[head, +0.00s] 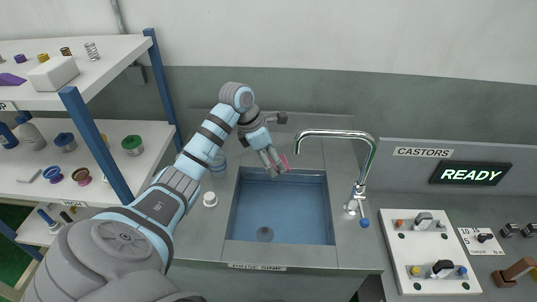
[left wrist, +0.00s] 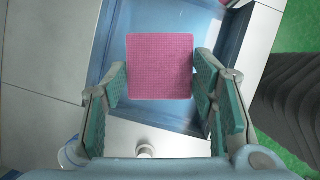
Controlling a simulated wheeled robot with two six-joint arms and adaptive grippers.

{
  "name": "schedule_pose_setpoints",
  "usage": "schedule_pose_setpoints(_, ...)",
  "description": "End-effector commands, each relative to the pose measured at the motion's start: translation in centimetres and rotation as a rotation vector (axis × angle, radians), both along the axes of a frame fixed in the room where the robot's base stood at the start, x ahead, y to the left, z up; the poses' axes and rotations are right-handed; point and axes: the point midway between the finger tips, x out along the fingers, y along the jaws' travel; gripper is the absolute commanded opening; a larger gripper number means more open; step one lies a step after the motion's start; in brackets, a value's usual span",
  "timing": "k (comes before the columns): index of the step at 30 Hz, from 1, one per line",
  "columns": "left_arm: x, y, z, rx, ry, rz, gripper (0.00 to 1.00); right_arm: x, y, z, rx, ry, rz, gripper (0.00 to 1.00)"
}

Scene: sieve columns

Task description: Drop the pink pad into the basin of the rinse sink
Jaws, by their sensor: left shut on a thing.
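The pink pad (head: 285,161) shows as a small sliver at the tip of my left gripper (head: 273,164) in the head view. In the left wrist view the pad (left wrist: 160,66) is a flat pink square between the fingers of my left gripper (left wrist: 160,80), which is shut on it. The rinse sink's blue basin (head: 280,209) is below, with a round drain near its front left. The gripper and pad are in the air near the basin's back edge. The basin also shows behind the pad in the left wrist view (left wrist: 111,45). My right gripper is not in view.
A chrome faucet (head: 340,134) arches over the basin's right side. A small white cylinder (head: 210,199) stands on the counter left of the basin. Shelves (head: 110,178) with bottles and jars are at left. A white fixture board (head: 430,250) lies at right under a READY sign (head: 470,174).

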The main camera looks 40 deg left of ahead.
Motion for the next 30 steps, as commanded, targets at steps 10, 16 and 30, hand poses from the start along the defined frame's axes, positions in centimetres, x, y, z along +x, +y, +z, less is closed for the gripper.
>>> schedule_pose_setpoints(10, 0.2, -0.2, -5.2, 0.001, 0.000, -0.002, 0.42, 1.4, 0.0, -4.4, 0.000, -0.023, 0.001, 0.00)
schedule_pose_setpoints(16, 0.2, -0.2, -5.0, 0.001, -0.001, -0.001, 0.42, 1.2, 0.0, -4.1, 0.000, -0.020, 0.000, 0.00)
schedule_pose_setpoints(30, 0.2, -0.2, -4.9, 0.001, 0.000, -0.002, 0.76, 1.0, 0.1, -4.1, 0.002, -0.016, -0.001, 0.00)
